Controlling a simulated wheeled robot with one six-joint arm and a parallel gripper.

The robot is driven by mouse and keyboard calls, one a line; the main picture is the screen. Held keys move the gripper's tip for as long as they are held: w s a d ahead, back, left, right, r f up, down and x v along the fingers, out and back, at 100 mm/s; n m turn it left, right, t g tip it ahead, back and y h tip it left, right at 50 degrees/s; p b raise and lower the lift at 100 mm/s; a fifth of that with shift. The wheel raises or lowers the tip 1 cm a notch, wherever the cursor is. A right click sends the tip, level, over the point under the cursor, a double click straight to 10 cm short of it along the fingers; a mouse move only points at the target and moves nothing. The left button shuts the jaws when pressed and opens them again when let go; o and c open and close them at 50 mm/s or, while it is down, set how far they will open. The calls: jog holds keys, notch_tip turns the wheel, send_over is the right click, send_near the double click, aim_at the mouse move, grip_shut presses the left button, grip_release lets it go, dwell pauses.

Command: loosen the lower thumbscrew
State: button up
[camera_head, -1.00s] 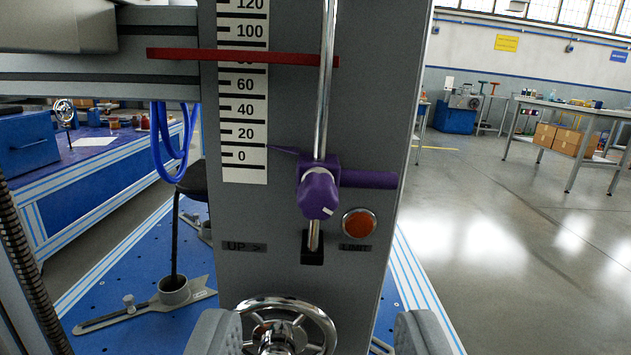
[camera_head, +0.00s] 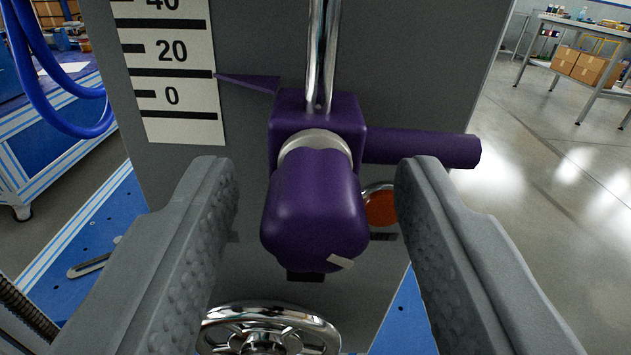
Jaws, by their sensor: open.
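The lower thumbscrew (camera_head: 315,210) is a purple knob with a white mark on its lower rim. It sticks out toward me from a purple slider block (camera_head: 290,108) on a chrome rod (camera_head: 322,50). The block has a pointer at its left, just above the 0 on the white scale (camera_head: 172,75), and a purple handle (camera_head: 425,148) to the right. My gripper (camera_head: 318,180) is open, with one grey finger on each side of the knob. Gaps show between the knob and both fingers, and nothing is held.
A chrome handwheel (camera_head: 270,325) sits below the knob, low between the fingers. An orange-red button (camera_head: 381,207) is partly hidden behind the knob and right finger. Blue cables (camera_head: 40,90) hang at the left. Open floor shows at the right.

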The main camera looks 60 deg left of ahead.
jog(key=shift+c, duration=0.5)
grip_shut()
